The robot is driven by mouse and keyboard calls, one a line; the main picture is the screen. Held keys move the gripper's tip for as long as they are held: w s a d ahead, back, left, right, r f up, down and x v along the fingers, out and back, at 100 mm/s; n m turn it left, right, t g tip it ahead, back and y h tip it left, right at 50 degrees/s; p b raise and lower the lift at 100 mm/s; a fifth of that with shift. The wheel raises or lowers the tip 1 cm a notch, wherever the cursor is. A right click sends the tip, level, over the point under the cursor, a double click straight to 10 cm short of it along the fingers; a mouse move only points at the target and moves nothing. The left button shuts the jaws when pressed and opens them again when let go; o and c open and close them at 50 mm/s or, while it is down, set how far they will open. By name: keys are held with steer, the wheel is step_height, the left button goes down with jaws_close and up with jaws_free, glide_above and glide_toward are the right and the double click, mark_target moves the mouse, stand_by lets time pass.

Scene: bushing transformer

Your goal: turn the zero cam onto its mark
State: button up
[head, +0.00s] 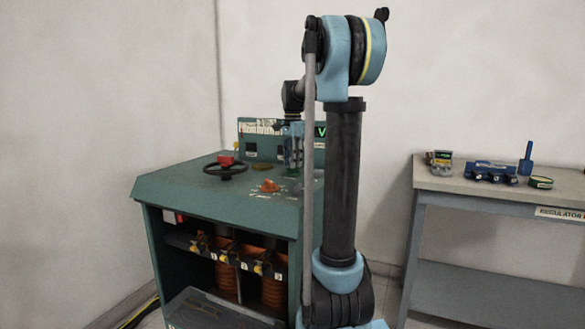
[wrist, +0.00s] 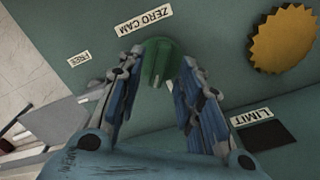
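The zero cam is a green knob (wrist: 160,62) in the wrist view, below the ZERO CAM label (wrist: 143,25), with a paler line down its side. My gripper (wrist: 161,72) reaches to it with its blue-padded fingers apart, one on each side of the knob. I cannot tell whether the pads touch it. A small pale mark (wrist: 170,86) shows beside the knob, partly hidden. In the head view my gripper (head: 293,160) is over the back right of the green cabinet top (head: 190,190), and the knob cannot be made out there.
FREE (wrist: 78,60) and LIMIT (wrist: 252,115) labels and a yellow toothed disc (wrist: 283,40) lie around the knob. A black handwheel (head: 225,169) and an orange knob (head: 269,186) stand on the cabinet. A grey bench (head: 470,182) with small items is at right.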

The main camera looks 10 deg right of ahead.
steer(key=shift+f, duration=1.1)
steer(key=shift+c, duration=0.5)
jaws_close()
steer(key=shift+n, duration=0.3)
steer(key=shift+w+n, duration=0.1)
steer(key=shift+n, duration=3)
steer(key=shift+o, duration=0.5)
jaws_free()
